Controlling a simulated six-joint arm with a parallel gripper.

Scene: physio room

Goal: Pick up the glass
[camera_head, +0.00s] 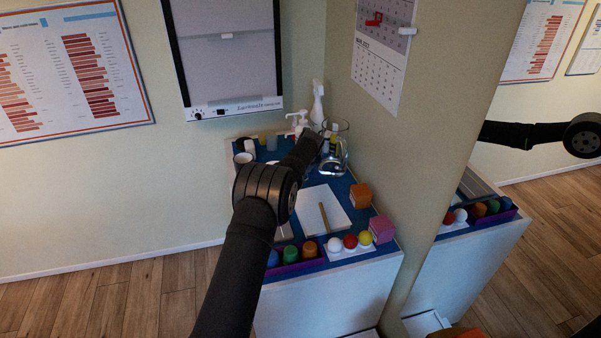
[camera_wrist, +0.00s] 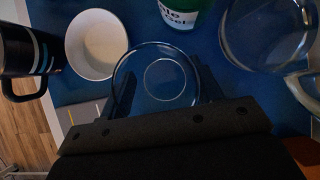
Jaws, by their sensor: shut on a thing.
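The clear round glass (camera_wrist: 160,80) stands between the two fingers of my gripper (camera_wrist: 166,92) in the wrist view. I look down into its open top, and a finger lies against each side. My gripper is shut on it. The blue tabletop shows through and around the glass, and I cannot tell whether its base touches the surface. In the head view my arm reaches over the table, and the gripper (camera_head: 306,150) is at its back part. The glass is hidden there behind my arm.
A white cup (camera_wrist: 97,45) and black mug (camera_wrist: 22,52) are left of the glass. A green-labelled container (camera_wrist: 184,12) is behind, and a glass jug (camera_wrist: 265,35) stands close right. A wall borders the table's right side. Blocks (camera_head: 361,195) and balls (camera_head: 350,242) lie nearer.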

